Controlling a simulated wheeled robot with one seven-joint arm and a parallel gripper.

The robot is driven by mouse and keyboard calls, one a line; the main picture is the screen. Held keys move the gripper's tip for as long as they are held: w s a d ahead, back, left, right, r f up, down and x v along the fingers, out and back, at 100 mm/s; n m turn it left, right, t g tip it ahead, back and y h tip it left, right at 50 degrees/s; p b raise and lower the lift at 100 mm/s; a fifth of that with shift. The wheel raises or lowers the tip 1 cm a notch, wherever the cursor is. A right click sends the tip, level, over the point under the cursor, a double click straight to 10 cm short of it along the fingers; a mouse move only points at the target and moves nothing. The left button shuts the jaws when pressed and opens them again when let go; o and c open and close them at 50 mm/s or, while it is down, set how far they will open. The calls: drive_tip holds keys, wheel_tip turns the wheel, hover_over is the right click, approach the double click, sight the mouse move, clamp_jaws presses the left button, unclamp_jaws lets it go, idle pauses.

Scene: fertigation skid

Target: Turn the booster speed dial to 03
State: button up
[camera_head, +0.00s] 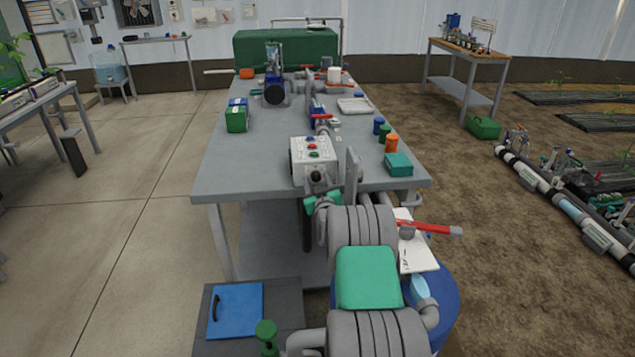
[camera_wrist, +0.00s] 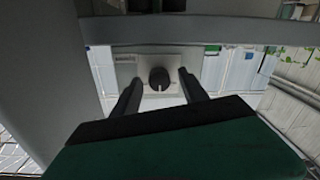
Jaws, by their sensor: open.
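The booster speed dial is a dark round knob (camera_wrist: 159,78) on a pale panel (camera_wrist: 150,65) in the wrist view. Its white pointer mark points down in that picture; no numbers are readable. In the head view the dial (camera_head: 317,176) sits low on the front of a light grey control box (camera_head: 298,158), with coloured buttons on top. My gripper (camera_wrist: 159,82) is open and empty. In the wrist view its two fingers show left and right of the dial, with gaps; it appears short of the knob. In the head view my arm hides most of the gripper.
The box stands at the near edge of a long grey workbench (camera_head: 245,180). Orange, green and blue cups (camera_head: 391,145) and a teal box (camera_head: 398,164) stand to its right. A red-handled lever (camera_head: 435,228) is near my arm. Open floor lies to the left.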

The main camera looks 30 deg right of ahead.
drive_tip(key=shift+d, duration=0.1)
drive_tip(key=shift+c, duration=0.2)
clamp_jaws()
